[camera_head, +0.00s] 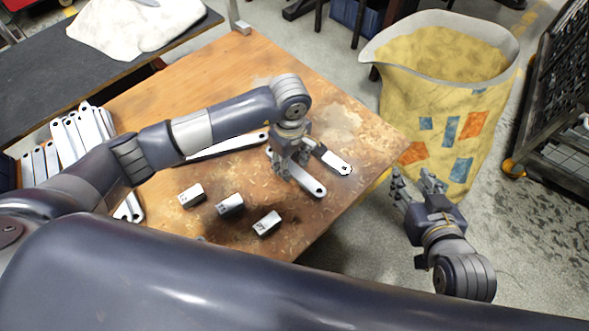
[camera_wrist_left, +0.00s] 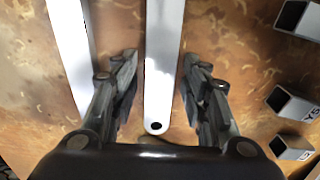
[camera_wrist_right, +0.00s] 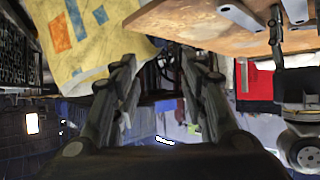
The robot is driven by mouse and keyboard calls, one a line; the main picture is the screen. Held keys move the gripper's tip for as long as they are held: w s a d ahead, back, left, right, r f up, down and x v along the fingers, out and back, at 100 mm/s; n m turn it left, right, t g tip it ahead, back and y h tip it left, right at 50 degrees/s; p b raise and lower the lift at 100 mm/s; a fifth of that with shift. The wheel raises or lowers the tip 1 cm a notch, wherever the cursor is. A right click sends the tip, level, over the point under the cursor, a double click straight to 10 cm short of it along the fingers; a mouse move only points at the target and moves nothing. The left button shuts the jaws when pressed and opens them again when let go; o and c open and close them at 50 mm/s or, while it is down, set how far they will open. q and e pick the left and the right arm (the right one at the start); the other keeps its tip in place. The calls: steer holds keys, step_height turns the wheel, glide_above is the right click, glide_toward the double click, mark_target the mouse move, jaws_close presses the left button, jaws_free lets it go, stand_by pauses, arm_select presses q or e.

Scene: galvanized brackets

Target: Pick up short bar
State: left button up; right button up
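A flat pale metal bar with a hole at its end (camera_head: 308,183) lies on the wooden table, partly hidden by my left gripper. In the left wrist view this bar (camera_wrist_left: 162,60) runs between the fingers, with gaps on both sides. My left gripper (camera_head: 288,166) is open over it, pointing down; its fingers show in the left wrist view (camera_wrist_left: 160,65). A second bar (camera_head: 335,161) lies just right of it; it also shows in the left wrist view (camera_wrist_left: 70,50). Which bar is the short one I cannot tell. My right gripper (camera_head: 418,182) is open and empty, beyond the table's edge.
Three small metal blocks, a left (camera_head: 191,196), a middle (camera_head: 230,205) and a right one (camera_head: 266,223), stand on the table (camera_head: 330,110). A long bar (camera_head: 228,146) lies behind my left arm. Several bars (camera_head: 72,135) are piled at left. A yellow bin (camera_head: 440,100) stands beyond the table.

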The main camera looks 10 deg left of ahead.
arm_select(q)
jaws_close()
steer(key=shift+r, duration=0.15)
